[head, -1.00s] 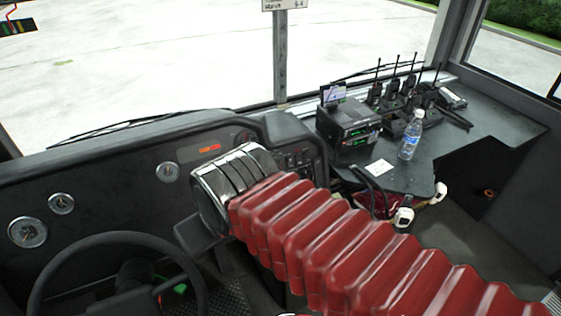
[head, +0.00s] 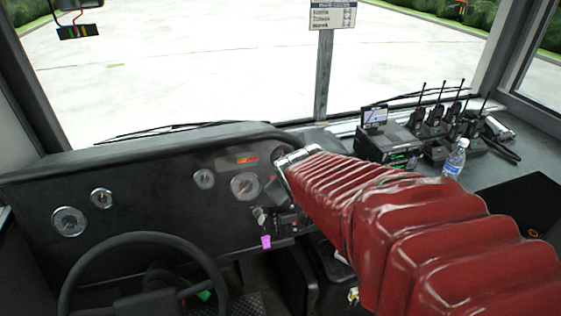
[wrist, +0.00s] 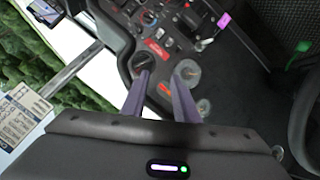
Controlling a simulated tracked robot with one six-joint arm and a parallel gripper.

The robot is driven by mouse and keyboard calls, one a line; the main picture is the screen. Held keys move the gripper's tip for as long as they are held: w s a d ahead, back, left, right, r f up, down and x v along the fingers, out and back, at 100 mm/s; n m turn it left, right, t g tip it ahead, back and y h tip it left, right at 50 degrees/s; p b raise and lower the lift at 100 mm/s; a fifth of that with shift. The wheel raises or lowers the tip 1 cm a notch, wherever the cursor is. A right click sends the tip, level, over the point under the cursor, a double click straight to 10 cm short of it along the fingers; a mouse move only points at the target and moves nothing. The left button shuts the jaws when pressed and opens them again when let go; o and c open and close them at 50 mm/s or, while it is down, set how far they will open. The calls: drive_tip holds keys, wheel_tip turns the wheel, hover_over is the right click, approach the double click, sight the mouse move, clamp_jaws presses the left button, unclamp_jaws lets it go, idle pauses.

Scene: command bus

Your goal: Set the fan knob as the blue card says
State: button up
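My gripper (wrist: 162,76) is open and empty in the wrist view, with its two grey-purple fingers apart above the dashboard. In the head view my red-sleeved arm reaches over the dashboard and hides the gripper and part of the panel. Small dark controls (wrist: 147,17) show on the panel in the wrist view; I cannot tell which is the fan knob or its setting. A white board with a blue header (head: 332,14) hangs on the windscreen post and also shows in the wrist view (wrist: 22,108). I cannot identify the blue card for certain.
A steering wheel (head: 140,240) is at the lower left. A magenta tag (head: 266,241) hangs below the panel. A black radio box (head: 390,148) with a small screen (head: 374,115), several handheld radios (head: 440,118) and a water bottle (head: 455,160) stand on the right-hand shelf.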

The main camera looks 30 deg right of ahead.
drive_tip(key=w+d+f+n+t, duration=0.1)
drive_tip(key=w+d+f+n, duration=0.1)
drive_tip(key=d+f, duration=0.35)
drive_tip(key=w+d+f+n+t, duration=0.1)
drive_tip(key=d+f+n+t, duration=0.15)
drive_tip(key=d, duration=0.55)
drive_tip(key=s+d+f+n+t+y, duration=0.3)
drive_tip(key=s+d+f, duration=0.1)
drive_tip(key=s+f, duration=0.2)
drive_tip(key=shift+f+n+y, duration=0.3)
drive_tip(key=shift+f+n, duration=0.05)
drive_tip(key=shift+f, duration=0.2)
drive_tip(key=shift+w+d+t, duration=0.1)
drive_tip(key=shift+t, duration=0.15)
drive_tip(key=x, duration=1.3)
drive_tip(key=shift+w+d+f, duration=0.1)
drive_tip(key=shift+w, duration=0.3)
